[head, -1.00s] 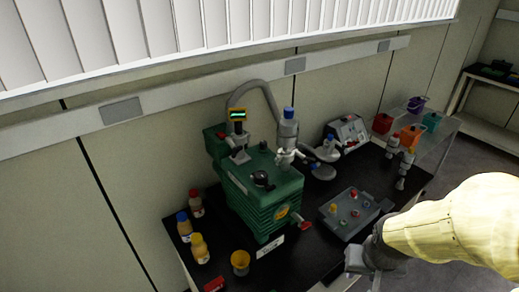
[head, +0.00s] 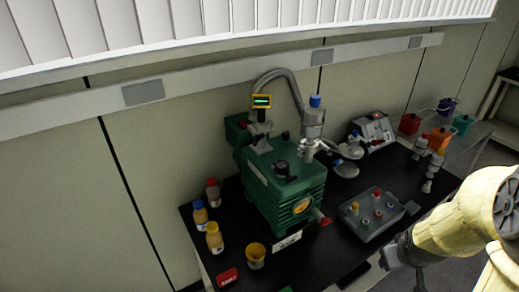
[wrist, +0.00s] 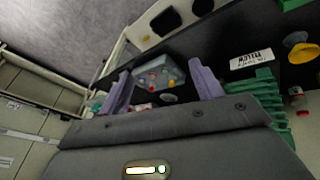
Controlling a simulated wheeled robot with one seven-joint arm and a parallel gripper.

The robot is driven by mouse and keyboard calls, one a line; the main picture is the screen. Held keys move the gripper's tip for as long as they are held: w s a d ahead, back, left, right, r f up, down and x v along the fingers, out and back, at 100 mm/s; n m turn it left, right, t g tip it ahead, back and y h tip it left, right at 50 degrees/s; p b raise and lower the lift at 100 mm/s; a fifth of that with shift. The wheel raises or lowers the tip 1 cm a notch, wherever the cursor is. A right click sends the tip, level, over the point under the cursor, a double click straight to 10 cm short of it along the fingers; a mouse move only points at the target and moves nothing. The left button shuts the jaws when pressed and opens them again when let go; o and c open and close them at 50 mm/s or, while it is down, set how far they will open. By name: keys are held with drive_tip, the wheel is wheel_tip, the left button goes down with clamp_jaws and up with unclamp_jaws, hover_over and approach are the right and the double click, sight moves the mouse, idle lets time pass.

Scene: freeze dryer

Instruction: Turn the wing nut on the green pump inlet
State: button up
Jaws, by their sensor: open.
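The green pump (head: 285,190) stands on the black bench in the head view. Silver fittings (head: 307,150) rise from its top, beside a blue-capped cylinder (head: 313,122). The wing nut is too small to make out surely among them. Part of the pump's green ribbed side shows at the right of the wrist view (wrist: 264,92). My gripper (wrist: 163,84) is open and empty, its two purple fingers spread apart. In the head view my gripper (head: 386,262) is low, near the front edge of the bench, right of the pump and well apart from it.
A grey box with coloured knobs (head: 372,214) lies between pump and gripper. Glassware (head: 421,147) and coloured containers (head: 438,139) are at right.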

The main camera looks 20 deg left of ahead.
drive_tip(key=w+d+f+n+t+h+b, duration=0.1)
drive_tip(key=w+f+n+t+b, duration=0.1)
drive_tip(key=w+n+t+b, duration=0.25)
drive_tip(key=w+d+f+n+t+h+b, duration=0.1)
drive_tip(key=w+d+f+n+b, duration=0.15)
drive_tip(key=w+n, duration=0.45)
drive_tip(key=w+a+r+n+t+y+b, duration=0.2)
drive_tip(key=w+a+r+n+t+b, duration=0.45)
drive_tip(key=n, duration=0.55)
drive_tip(key=s+a+r+n+g+y+b, duration=0.1)
drive_tip(key=s+a+r+n+y+b, duration=0.1)
drive_tip(key=a+n, duration=0.6)
drive_tip(key=s+a+r+n+g+y+b, duration=0.1)
drive_tip(key=s+a+r+n+y+b, duration=0.2)
drive_tip(key=a+n, duration=0.5)
drive_tip(key=s+a+r+n+g+y+b, duration=0.1)
drive_tip(key=s+a+r+n+y+b, duration=0.1)
drive_tip(key=s+a+r+n+y, duration=0.2)
drive_tip(key=s+a+n+y, duration=0.1)
drive_tip(key=a+n+y, duration=0.2)
drive_tip(key=a, duration=0.5)
drive_tip(key=shift+s+a+r+n+y+b, duration=0.3)
drive_tip(key=shift+a+r+n+y+b, duration=0.1)
drive_tip(key=shift+n, duration=0.25)
